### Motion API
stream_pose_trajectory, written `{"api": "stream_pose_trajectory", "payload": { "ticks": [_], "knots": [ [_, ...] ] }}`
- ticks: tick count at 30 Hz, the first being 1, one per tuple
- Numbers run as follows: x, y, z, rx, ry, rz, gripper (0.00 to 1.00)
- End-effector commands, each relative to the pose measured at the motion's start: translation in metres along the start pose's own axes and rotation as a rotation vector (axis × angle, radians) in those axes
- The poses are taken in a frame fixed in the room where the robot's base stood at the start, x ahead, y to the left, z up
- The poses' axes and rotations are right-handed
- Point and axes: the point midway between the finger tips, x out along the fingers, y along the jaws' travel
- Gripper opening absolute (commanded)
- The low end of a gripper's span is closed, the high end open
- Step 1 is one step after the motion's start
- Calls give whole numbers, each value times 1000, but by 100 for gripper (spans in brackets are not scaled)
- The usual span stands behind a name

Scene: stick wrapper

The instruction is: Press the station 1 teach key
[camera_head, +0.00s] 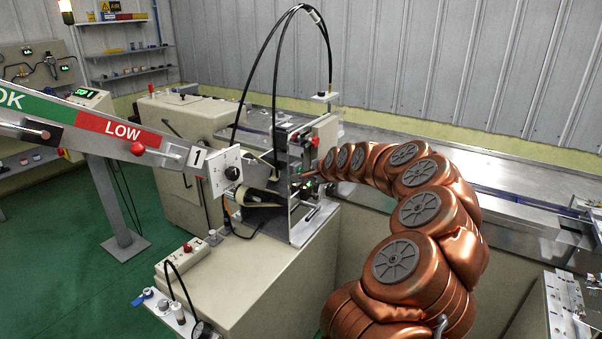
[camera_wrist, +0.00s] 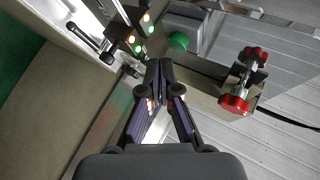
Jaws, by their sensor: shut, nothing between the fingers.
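My gripper (camera_wrist: 160,66) is shut and empty in the wrist view, its fingertips together just below a small dark unit (camera_wrist: 135,38) with orange and green lights. I cannot tell whether the tips touch anything. In the head view my gripper (camera_head: 309,173) reaches from the right to the upright machine head (camera_head: 302,190), where small green lights show. No teach key can be picked out by label; the lit unit's small keys are too small to read.
Red knobs (camera_wrist: 235,103) on a bracket stand to the right. Black cables (camera_head: 283,60) arch over the machine head. A slanted OK/LOW gauge arm (camera_head: 100,130) is at left. A steel conveyor bed (camera_head: 440,150) runs behind.

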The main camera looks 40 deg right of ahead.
Motion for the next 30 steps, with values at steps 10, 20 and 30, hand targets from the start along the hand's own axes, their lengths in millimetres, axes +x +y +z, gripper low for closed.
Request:
{"api": "stream_pose_trajectory", "payload": {
  "ticks": [10,20,30],
  "knots": [
    [-17,16,-14,1,2,-2,0],
    [-32,25,-24,0,0,-1,0],
    [-33,24,-24,0,0,0,0]
  ]
}}
